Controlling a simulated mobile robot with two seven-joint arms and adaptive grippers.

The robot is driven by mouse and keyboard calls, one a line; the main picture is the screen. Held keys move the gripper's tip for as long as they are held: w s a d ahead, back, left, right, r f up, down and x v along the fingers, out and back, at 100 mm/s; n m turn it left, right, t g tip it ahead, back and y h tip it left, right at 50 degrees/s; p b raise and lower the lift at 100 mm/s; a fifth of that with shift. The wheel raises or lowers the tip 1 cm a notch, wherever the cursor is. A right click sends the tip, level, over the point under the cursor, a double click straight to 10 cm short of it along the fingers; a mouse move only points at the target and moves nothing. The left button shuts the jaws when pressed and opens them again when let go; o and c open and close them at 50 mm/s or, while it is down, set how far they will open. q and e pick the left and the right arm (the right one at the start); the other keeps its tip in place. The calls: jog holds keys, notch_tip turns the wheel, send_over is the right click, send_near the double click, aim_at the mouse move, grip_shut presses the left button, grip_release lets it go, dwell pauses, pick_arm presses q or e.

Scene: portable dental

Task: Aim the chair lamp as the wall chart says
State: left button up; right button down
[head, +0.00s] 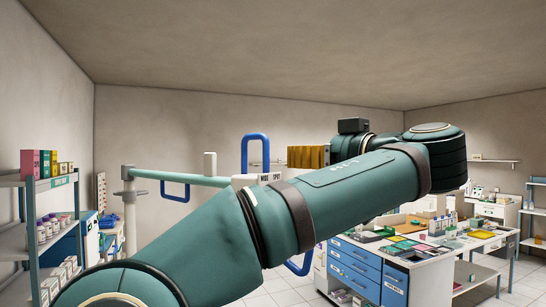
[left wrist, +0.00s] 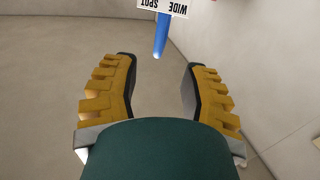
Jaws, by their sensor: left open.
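The lamp has a pale green horizontal arm (head: 190,180) and a white label reading WIDE and SPOT (head: 271,177). A blue loop handle (head: 255,138) rises behind the label; other blue loops show lower left (head: 175,197) and below my arm (head: 300,267). My arm hides much of the lamp. My left gripper (head: 290,157), with yellow fingers, is just right of the upper loop. In the left wrist view it is open and empty (left wrist: 159,72), with a blue handle bar (left wrist: 161,38) beyond the fingertips and the label (left wrist: 163,6) upside down above. My right gripper is out of view. No chart is readable.
A shelf unit with boxes and bottles (head: 48,184) stands at the left. A small dotted board (head: 101,192) hangs on the left wall. A blue-drawer cabinet (head: 354,270) and a cluttered worktop stand at the right. Open tiled floor lies between.

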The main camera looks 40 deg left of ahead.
aim_at(268, 156)
pick_arm(q)
jog(key=a, duration=0.4)
jog(key=w+a+p, duration=0.1)
jog(key=a, duration=0.2)
jog(key=w+a, duration=0.1)
jog(key=a, duration=0.3)
jog(key=shift+a, duration=0.35)
jog(key=shift+c, duration=0.3)
grip_shut()
